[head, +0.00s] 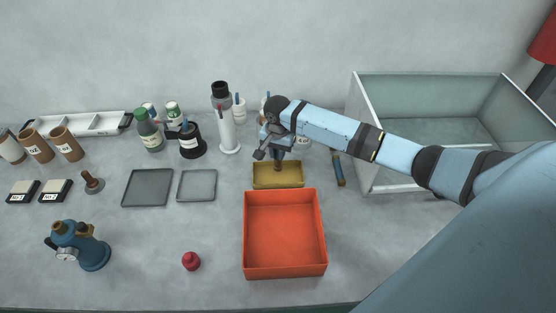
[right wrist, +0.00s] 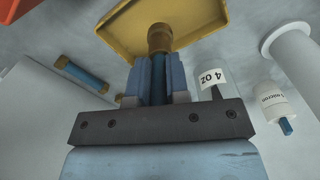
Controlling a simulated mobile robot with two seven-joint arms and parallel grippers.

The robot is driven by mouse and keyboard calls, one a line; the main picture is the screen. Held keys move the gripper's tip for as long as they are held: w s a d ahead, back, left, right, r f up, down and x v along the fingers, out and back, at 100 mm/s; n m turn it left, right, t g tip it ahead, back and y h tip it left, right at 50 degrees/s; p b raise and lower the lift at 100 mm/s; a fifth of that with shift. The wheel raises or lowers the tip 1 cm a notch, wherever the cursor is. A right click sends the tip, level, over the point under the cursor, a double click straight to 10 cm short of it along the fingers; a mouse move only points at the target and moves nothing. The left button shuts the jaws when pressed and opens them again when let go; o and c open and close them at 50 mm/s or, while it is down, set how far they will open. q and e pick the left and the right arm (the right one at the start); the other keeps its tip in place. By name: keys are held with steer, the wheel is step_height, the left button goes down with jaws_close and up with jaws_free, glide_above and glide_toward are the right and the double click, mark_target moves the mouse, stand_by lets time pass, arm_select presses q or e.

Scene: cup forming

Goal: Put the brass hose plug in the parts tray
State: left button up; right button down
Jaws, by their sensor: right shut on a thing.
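My right gripper (head: 275,155) points down over the small yellow tray (head: 257,181). It is shut on the brass hose plug, whose brass end (right wrist: 159,38) and dark blue shaft show between the blue fingers in the right wrist view. The brass end (head: 278,166) also shows in the head view, low over or in the yellow tray. I cannot tell whether it touches the tray floor. The yellow tray fills the top of the right wrist view (right wrist: 118,28). My left gripper is not in view.
An orange-red bin (head: 284,232) stands right in front of the yellow tray. A blue rod with brass ends (head: 338,168) lies to the right, beside a large clear-walled bin (head: 362,150). A white cylinder (head: 226,130) and bottles stand behind left. The front left table has free room.

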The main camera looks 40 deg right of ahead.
mark_target(278, 162)
steer(key=shift+f, duration=2.15)
steer(key=c, duration=1.1)
jaws_free()
steer(key=shift+f, duration=0.15)
step_height(278, 162, up, 12)
steer(key=shift+r+b, duration=0.2)
steer(key=shift+b, duration=0.1)
steer(key=shift+s+f, duration=0.1)
